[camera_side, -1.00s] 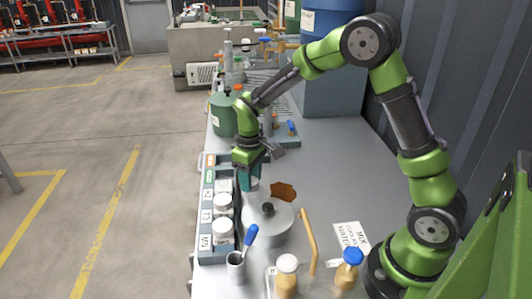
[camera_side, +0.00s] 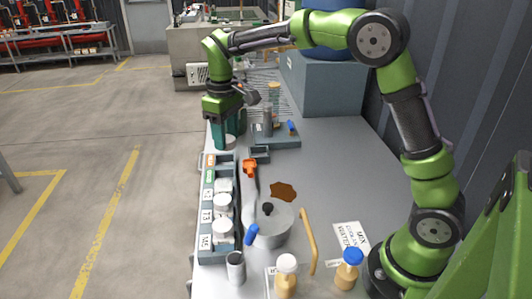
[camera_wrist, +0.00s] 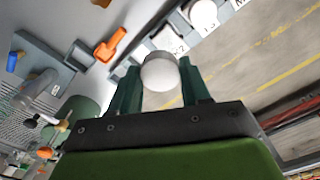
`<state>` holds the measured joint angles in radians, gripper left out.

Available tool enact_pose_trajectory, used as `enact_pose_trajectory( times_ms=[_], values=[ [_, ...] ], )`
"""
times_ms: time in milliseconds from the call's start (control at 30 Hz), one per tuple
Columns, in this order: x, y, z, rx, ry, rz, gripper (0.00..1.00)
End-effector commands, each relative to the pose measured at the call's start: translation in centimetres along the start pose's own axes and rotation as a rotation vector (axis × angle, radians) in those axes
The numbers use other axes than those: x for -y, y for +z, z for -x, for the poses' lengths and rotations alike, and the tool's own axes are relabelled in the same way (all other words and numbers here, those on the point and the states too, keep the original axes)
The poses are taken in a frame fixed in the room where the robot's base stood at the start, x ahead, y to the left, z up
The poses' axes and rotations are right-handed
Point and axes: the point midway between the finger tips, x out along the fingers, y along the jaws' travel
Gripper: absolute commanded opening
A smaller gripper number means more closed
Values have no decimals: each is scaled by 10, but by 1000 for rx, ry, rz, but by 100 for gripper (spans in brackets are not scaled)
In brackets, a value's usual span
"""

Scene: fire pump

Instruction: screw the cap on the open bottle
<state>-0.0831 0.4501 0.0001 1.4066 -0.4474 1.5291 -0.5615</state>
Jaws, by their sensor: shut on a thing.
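My gripper (camera_side: 224,128) is shut on a round white-topped piece with a greyish side, which looks like a cap. The piece (camera_wrist: 160,72) sits between the two green fingers in the wrist view, and its pale lower part (camera_side: 230,142) shows below the fingers in the side view. The gripper is above the far end of the grey labelled rack. A bottle with a white top (camera_side: 287,275) and a bottle with a blue cap (camera_side: 348,270) stand at the near edge. I cannot make out which bottle is open.
The labelled rack (camera_side: 207,245) holds several white-topped jars along the left edge. A lidded metal pot (camera_side: 273,228), a brown stain (camera_side: 283,192), a wooden handle (camera_side: 308,242) and a grey cup (camera_side: 235,267) lie to its right. An orange-ended tool (camera_side: 249,168) lies beside the rack.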

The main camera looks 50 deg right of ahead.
Motion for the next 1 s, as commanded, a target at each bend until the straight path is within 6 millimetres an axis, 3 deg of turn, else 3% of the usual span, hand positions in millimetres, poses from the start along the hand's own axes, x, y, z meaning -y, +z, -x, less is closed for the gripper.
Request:
enact_pose_trajectory(
  times_ms=[100, 400, 1000],
  values=[
    [14, -17, -2, 0, 0, 3, 20],
    [12, -15, -48, 2, 0, 0, 20],
    [12, -15, -87, 1, 0, -1, 20]
  ],
)
